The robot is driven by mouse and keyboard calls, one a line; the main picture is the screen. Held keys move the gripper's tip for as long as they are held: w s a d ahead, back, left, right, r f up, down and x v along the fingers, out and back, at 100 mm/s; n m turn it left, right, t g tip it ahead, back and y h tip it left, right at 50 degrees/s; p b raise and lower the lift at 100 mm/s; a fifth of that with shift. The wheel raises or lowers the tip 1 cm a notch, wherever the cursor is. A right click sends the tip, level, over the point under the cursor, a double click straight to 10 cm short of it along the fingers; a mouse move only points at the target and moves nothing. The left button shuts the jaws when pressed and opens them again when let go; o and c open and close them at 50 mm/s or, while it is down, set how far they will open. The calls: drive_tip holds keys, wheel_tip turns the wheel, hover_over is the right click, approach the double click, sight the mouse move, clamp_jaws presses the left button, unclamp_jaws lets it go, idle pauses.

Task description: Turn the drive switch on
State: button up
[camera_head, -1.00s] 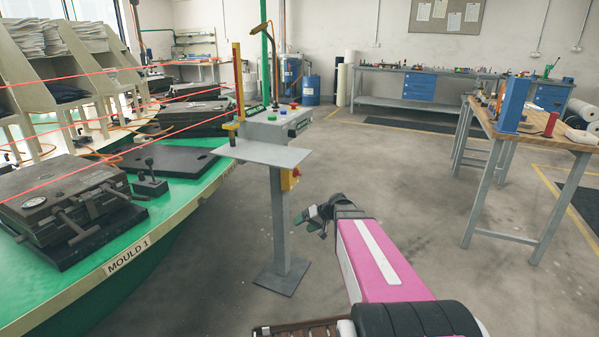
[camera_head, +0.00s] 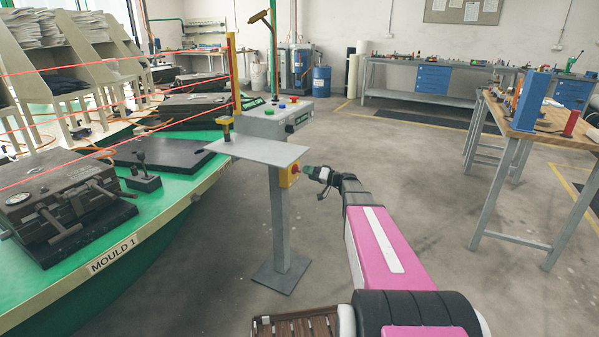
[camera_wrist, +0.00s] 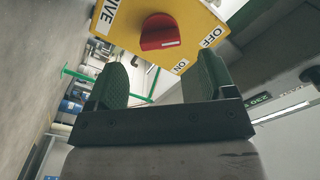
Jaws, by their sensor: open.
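The drive switch is a red knob (camera_wrist: 160,32) on a yellow box (camera_wrist: 190,12). The white mark on the knob points right, toward the OFF label (camera_wrist: 211,37); the ON label (camera_wrist: 181,66) is lower. In the head view the yellow box (camera_head: 287,179) sits on the right side of a grey post, under a shelf. My gripper (camera_head: 314,173) is just right of it, pointing at it. In the wrist view my gripper (camera_wrist: 162,68) is open, its green fingers apart and empty, with the knob beyond them, between them and slightly above. I see no contact.
The grey shelf (camera_head: 258,148) juts out above the switch box. A control panel (camera_head: 276,118) with coloured buttons stands behind it. The green carousel (camera_head: 150,222) with moulds is at the left. A workbench (camera_head: 525,120) is at the right, with open floor between.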

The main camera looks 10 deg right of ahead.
sight(300, 170)
drive_tip(key=shift+x, duration=2.8)
drive_tip(key=c, duration=0.9)
